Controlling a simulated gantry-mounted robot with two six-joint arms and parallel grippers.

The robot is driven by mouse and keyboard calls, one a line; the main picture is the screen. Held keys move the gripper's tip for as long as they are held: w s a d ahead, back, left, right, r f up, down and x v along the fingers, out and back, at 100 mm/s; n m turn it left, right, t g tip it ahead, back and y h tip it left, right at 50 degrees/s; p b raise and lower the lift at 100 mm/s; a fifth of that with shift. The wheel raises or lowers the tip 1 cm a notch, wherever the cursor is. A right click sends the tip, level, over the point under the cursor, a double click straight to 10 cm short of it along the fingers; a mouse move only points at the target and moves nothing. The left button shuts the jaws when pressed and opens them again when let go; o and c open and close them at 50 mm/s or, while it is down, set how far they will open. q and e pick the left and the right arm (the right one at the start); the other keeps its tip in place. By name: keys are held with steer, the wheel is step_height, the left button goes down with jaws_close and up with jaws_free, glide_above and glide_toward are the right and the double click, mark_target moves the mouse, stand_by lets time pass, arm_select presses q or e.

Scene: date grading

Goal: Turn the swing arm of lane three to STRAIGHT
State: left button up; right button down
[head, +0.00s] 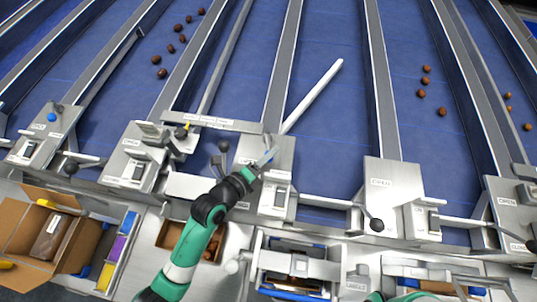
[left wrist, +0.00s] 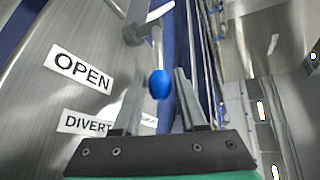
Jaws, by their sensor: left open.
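A pale swing arm (head: 315,92) lies slanted across a blue lane, its far end to the upper right, its near end by a metal pivot plate (head: 280,150). My left gripper (head: 268,157) is over that plate. In the left wrist view my left gripper (left wrist: 160,98) is open, with a blue knob (left wrist: 159,84) showing between its fingers; I cannot tell whether they touch it. The labels "OPEN" (left wrist: 82,70) and "DIVERT" (left wrist: 88,124) are on the plate there; another label is partly hidden by a finger. No lane number is readable. The right gripper is out of view.
Metal dividers (head: 378,90) separate the lanes. Black-knobbed gate levers (head: 376,224) stand along the front edge. Brown dates (head: 162,73) lie on other lanes. A cardboard box (head: 85,235) is at the lower left. The lane around the slanted arm looks clear.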

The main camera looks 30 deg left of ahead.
arm_select(q)
steer(key=v, duration=1.1)
steer(key=shift+s+a+r+p, duration=0.1)
steer(key=shift+s+p, duration=0.2)
steer(key=shift+s, duration=0.05)
